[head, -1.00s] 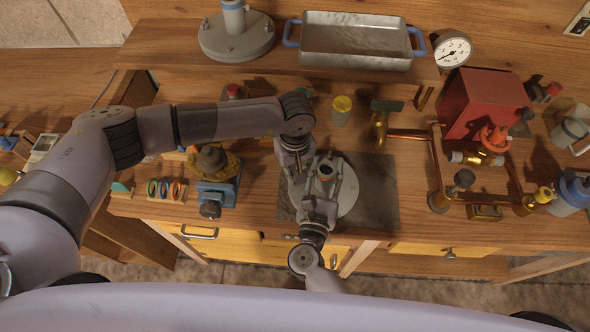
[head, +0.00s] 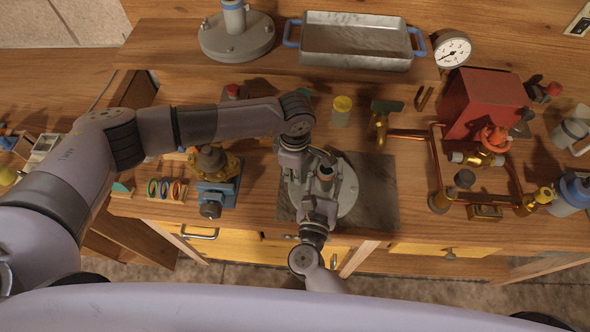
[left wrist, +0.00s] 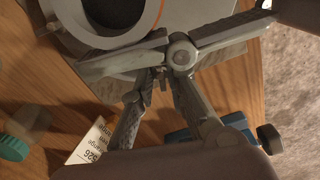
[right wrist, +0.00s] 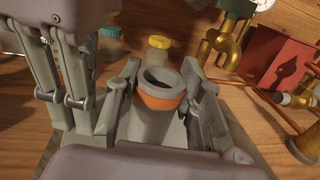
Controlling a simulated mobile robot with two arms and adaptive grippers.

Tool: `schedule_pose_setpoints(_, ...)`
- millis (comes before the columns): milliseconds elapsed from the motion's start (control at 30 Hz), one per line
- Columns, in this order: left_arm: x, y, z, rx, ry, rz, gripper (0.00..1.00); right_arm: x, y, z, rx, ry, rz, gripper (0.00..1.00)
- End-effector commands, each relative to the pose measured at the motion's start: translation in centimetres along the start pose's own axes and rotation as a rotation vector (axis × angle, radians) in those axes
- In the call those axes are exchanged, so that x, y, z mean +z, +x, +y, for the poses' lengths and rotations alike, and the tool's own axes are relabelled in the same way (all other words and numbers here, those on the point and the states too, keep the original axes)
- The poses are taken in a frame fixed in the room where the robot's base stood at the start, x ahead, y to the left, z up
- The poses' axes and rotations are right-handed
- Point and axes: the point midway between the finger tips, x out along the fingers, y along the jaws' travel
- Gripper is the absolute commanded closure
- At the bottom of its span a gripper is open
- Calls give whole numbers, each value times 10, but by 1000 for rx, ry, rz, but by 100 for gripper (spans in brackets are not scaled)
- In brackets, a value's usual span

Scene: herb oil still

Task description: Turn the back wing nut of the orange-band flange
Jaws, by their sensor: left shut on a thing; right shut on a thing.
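The orange-band flange (right wrist: 162,98) is a grey upright neck with an orange band below its open rim. It stands on a round grey base (head: 346,200). My right gripper (right wrist: 160,84) is shut on the neck, one finger on each side. My left gripper (left wrist: 160,76) is shut beside the flange, its fingertips together under a finger of my right gripper. What it grips is small and mostly hidden, apparently a wing nut. In the head view my left gripper (head: 300,172) is on the left of the neck.
A dark mat (head: 378,190) lies under the base. A yellow-capped jar (head: 342,108) and brass piping (head: 408,134) with a red box (head: 486,105) stand behind and to the right. A blue vise-like stand (head: 217,192) is at left. A metal tray (head: 355,45) sits on the back shelf.

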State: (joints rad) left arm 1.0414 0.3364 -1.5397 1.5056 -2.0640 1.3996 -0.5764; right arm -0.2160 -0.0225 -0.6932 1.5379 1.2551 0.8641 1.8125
Motion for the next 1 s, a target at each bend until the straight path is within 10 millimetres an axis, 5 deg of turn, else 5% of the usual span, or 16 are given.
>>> schedule_pose_setpoints(933, 0, 0, 1, 1, -175, 0, 100, -1, 0, -1, -1, -1, 2, 100)
schedule_pose_setpoints(967, 0, 0, 1, 1, -175, 0, 84, -1, 0, -1, -1, -1, 2, 100)
schedule_pose_setpoints(1000, 0, 0, 1, 1, -175, 0, 82, -1, 0, -1, -1, -1, 2, 100)
